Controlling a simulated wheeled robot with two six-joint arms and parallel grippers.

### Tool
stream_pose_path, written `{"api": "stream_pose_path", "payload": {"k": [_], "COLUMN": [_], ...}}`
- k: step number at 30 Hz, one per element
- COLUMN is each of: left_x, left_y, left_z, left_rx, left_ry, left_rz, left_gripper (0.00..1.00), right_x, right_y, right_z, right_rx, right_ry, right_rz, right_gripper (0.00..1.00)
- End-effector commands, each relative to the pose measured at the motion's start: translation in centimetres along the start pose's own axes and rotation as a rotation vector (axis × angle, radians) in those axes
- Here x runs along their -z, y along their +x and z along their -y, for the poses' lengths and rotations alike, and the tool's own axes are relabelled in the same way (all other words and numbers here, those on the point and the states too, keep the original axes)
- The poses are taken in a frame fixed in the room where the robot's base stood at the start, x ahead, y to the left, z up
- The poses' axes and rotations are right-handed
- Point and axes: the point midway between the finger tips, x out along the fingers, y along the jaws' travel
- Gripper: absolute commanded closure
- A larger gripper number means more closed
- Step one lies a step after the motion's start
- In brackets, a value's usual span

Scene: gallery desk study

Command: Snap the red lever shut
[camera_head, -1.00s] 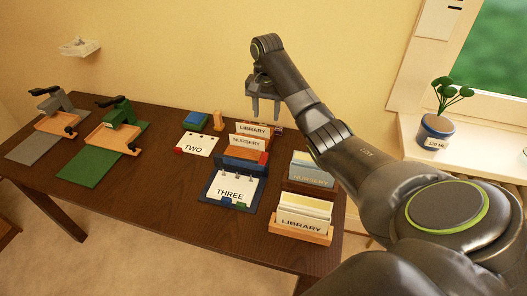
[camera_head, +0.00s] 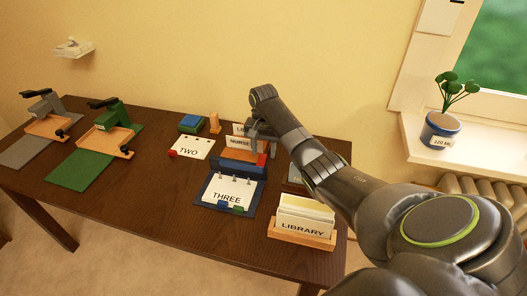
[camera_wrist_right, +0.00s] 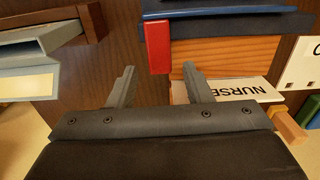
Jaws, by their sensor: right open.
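The red lever (camera_head: 262,160) sits at the right end of the blue bar of a dark blue ring binder (camera_head: 203,195) that holds a sheet reading THREE. In the right wrist view the red lever (camera_wrist_right: 157,46) is a red block just beyond the fingertips, between their lines. My right gripper (camera_head: 262,147) is above and just behind the lever in the head view. Its fingers are open and empty in the right wrist view (camera_wrist_right: 159,88), apart from the lever as far as I can tell. My left gripper is out of view.
Wooden card boxes stand close behind the binder and to its right, one marked LIBRARY (camera_head: 302,232). A sheet reading TWO (camera_head: 190,150) lies to the left. Green (camera_head: 110,118) and grey (camera_head: 48,106) punch stands are further left. Dark table shows between them.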

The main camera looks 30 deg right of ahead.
Motion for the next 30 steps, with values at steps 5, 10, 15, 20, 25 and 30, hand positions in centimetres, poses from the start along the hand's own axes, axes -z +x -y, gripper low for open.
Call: {"api": "stream_pose_path", "payload": {"k": [5, 10, 15, 20, 25, 30], "left_x": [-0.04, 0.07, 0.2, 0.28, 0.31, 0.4], "left_y": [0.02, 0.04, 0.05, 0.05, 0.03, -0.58], "left_z": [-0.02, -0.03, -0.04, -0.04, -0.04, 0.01], "left_rx": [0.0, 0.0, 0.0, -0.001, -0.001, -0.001], "left_ry": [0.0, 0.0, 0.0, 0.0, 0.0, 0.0], "left_rz": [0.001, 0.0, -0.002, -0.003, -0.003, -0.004], "left_gripper": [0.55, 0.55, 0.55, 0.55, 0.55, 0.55], "right_x": [-0.04, -0.03, -0.03, -0.02, -0.02, -0.13], "right_y": [1.01, 1.07, 1.05, 1.04, 1.01, 0.72], "right_z": [0.03, 0.02, 0.01, 0.01, 0.0, 0.02], "right_rx": [0.0, 0.0, 0.0, 0.0, 0.0, 0.0], "right_ry": [0.0, 0.0, 0.0, 0.0, 0.0, -0.001], "right_rz": [0.0, 0.0, 0.0, 0.0, -0.001, -0.015], "right_gripper": [0.55, 0.55, 0.65, 0.86, 0.99, 0.99]}}
